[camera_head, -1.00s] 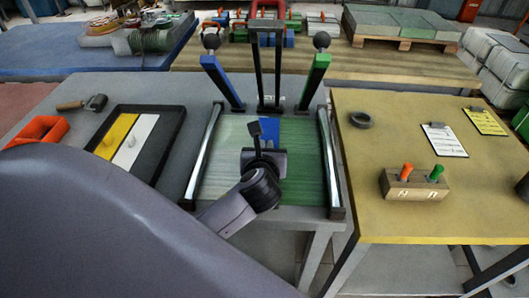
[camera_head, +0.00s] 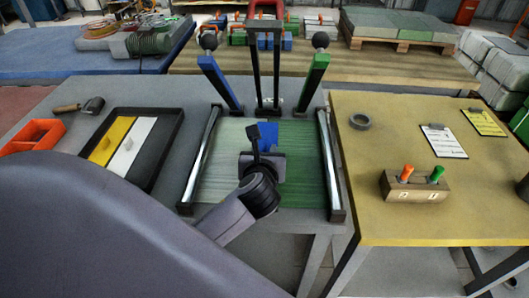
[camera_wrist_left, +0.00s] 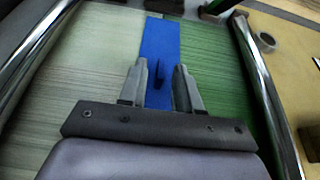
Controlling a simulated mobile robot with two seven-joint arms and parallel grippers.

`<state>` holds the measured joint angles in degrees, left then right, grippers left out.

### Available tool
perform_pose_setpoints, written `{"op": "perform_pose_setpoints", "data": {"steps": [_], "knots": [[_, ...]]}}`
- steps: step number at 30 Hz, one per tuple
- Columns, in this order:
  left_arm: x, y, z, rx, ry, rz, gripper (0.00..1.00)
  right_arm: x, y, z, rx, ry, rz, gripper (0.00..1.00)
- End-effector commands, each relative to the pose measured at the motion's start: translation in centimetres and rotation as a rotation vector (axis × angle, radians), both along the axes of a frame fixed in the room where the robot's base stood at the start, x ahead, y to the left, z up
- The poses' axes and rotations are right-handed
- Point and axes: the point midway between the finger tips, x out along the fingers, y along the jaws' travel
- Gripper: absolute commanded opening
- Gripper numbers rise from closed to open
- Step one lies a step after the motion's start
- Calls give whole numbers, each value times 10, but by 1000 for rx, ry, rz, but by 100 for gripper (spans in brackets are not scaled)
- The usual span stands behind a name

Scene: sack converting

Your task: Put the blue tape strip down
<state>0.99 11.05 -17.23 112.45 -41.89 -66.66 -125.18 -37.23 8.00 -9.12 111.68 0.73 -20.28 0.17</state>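The blue tape strip (camera_head: 268,136) lies on the sheet bed, along the line where the pale sheet (camera_head: 222,166) meets the green sheet (camera_head: 304,166). It also shows in the left wrist view (camera_wrist_left: 162,38), with a small dark blue upright tab on it. My left gripper (camera_wrist_left: 159,78) is over the strip. Its two fingers stand apart, one on each side of the tab, with visible gaps. In the head view my left gripper (camera_head: 257,140) hides the strip's near part. My right gripper is not in view.
Chrome rails (camera_head: 201,160) flank the bed, with blue (camera_head: 219,82) and green (camera_head: 313,82) levers behind. A black tray (camera_head: 168,146) with yellow and white strips lies left. A yellow table (camera_head: 395,225) at right holds a tape roll (camera_head: 360,121) and a block with two pegs (camera_head: 414,186).

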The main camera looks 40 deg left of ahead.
Motion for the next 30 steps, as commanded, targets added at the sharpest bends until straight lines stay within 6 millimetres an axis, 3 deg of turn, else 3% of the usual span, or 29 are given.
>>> {"op": "perform_pose_setpoints", "data": {"steps": [18, 30], "knots": [[-86, -54, 41, -3, 2, -3, 33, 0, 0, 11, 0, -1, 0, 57], [-93, -58, 45, -1, 1, -1, 33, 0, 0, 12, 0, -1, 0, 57]]}}
